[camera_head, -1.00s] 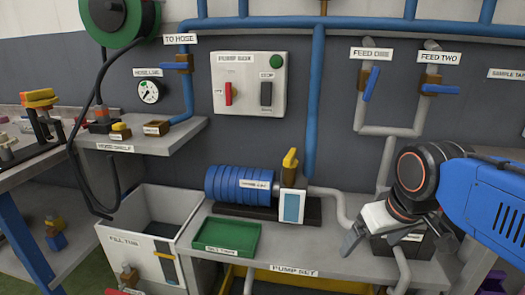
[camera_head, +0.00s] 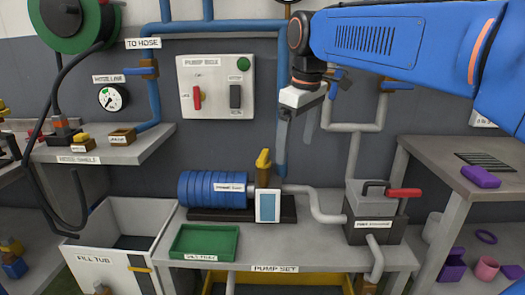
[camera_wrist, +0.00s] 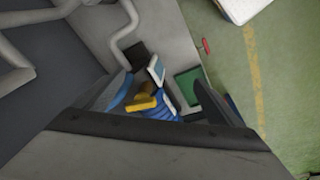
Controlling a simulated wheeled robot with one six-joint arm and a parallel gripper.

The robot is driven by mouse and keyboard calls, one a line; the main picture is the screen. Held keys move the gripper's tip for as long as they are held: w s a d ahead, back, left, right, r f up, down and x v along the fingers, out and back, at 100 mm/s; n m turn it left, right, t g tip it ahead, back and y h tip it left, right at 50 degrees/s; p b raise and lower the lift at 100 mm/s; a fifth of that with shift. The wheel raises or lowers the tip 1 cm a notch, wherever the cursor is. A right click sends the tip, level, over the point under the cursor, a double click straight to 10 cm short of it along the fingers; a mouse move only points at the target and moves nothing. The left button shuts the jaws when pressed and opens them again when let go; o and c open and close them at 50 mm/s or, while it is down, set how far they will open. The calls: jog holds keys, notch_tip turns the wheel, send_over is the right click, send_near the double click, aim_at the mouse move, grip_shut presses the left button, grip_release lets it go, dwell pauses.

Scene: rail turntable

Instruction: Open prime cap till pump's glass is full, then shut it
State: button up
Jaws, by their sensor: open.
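The pump's prime cap (camera_head: 263,160) is a yellow handle on a brown body on top of the pump. The glass (camera_head: 268,206) is a pale blue window in a white frame on the pump's front; I cannot tell its fill level. The blue ribbed pump motor (camera_head: 213,189) lies to its left. My gripper (camera_head: 297,132) is open and empty, pointing down, above and slightly right of the cap. In the wrist view, the cap (camera_wrist: 143,102) shows between the open fingers (camera_wrist: 162,98), with the glass (camera_wrist: 156,70) beside it.
A box with a red handle (camera_head: 404,193) stands right of the pump, joined by a grey pipe (camera_head: 322,202). A green tray (camera_head: 205,242) lies in front. Blue and grey pipes with valves run behind my gripper. A white fill tub (camera_head: 105,262) stands at left.

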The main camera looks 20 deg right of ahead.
aim_at(264, 154)
jog(key=w+a+r+n+g, duration=0.1)
jog(key=w+a+r+n, duration=0.15)
jog(key=w+r, duration=0.35)
jog(key=w+a+r+n+g, duration=0.1)
jog(key=w+a+r+n, duration=0.15)
jog(key=w, duration=0.55)
jog(key=f, duration=1.6)
jog(key=shift+w+d+f, duration=0.2)
jog(key=shift+d+f, duration=0.05)
jog(key=shift+d, duration=0.1)
jog(key=c, duration=1.1)
